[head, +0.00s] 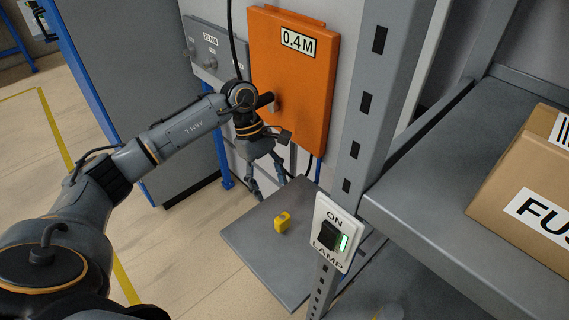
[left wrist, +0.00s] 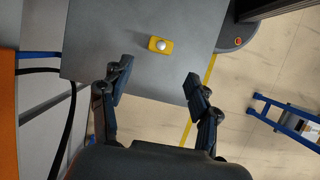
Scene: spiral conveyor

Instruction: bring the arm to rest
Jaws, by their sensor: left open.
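My left gripper (head: 267,186) hangs in front of the orange panel marked 0.4M, with its fingers pointing down. In the left wrist view its two fingers (left wrist: 158,90) are spread apart with nothing between them. A small yellow block (head: 283,222) lies on a grey shelf plate (head: 250,241), below and to the right of the gripper, apart from it. In the left wrist view the yellow block (left wrist: 160,45) shows a pale round spot and lies beyond the fingertips. My right gripper is in neither view.
The orange panel (head: 290,75) is close behind my left wrist. A grey upright post (head: 365,110) carries a lamp switch (head: 334,234) with a green light. A cardboard box (head: 530,180) stands on the right shelf (head: 440,190). Open floor (head: 185,250) lies left of the plate.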

